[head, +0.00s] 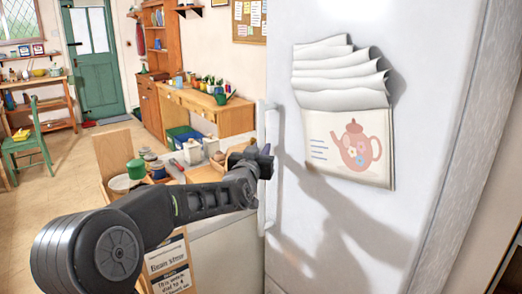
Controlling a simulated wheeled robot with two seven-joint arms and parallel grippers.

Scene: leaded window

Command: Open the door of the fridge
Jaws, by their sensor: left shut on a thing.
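The fridge door (420,40) is a large white panel filling the right half of the head view. Its vertical white handle (264,208) runs along the door's left edge. My left gripper (264,163) is at the middle of the handle, shut on it; the arm comes in from the lower left. The gripper hides the part of the handle it grips. The door looks closed, though its seam is hard to see. My right gripper is not in view.
Papers with a teapot picture (350,140) hang on the door. Left of the fridge, a counter holds jars and a green-lidded pot (136,169). A wooden desk (190,105), a green chair (25,145) and a green door (95,70) stand farther back, with open floor between.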

